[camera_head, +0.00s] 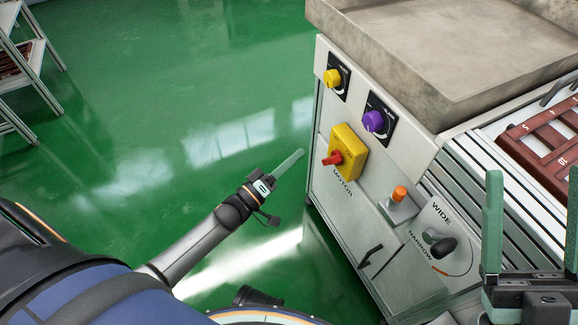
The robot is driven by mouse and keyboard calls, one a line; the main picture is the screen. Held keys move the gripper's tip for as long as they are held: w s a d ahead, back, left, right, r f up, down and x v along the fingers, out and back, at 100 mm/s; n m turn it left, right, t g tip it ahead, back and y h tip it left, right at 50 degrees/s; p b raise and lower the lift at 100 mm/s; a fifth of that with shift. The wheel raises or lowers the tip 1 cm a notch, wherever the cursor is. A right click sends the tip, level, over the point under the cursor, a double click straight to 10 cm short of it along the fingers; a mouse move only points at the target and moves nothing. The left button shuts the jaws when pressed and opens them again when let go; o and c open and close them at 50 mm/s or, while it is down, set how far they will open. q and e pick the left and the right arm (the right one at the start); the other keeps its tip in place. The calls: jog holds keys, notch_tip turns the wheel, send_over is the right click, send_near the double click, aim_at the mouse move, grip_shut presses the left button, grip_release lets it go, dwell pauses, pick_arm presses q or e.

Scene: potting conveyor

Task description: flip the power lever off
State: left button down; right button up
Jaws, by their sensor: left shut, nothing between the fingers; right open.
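A red lever (334,158) sits on a yellow switch box (347,152) on the side of a grey machine cabinet, above the printed word MOTOR. The lever's handle points out to the left. My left gripper (299,153) is shut and empty, left of the lever and apart from it in the picture. Its fingers point up and to the right, toward the cabinet. My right gripper (534,173) is open and empty at the right edge, with its fingers pointing up. Its spread fingers stand in front of the conveyor slats.
Above the switch box are a yellow knob (332,77) and a purple knob (374,121). To the lower right are an orange button (399,193) and a black WIDE/NARROW knob (440,245). A brown tray (540,143) lies on the conveyor.

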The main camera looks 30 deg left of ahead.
aim_at(333, 160)
pick_arm(q)
jog(key=w+d+b, duration=0.1)
jog(key=w+d+f+b, duration=0.1)
jog(key=d, duration=0.1)
jog(key=w+d, duration=0.1)
jog(key=shift+d+f+b, duration=0.15)
jog(key=shift+d+b, duration=0.15)
jog(key=shift+b, duration=0.1)
jog(key=shift+n+p, duration=0.3)
jog(key=shift+p, duration=0.2)
jog(key=shift+n+y+p, duration=0.3)
jog(key=shift+p, duration=0.05)
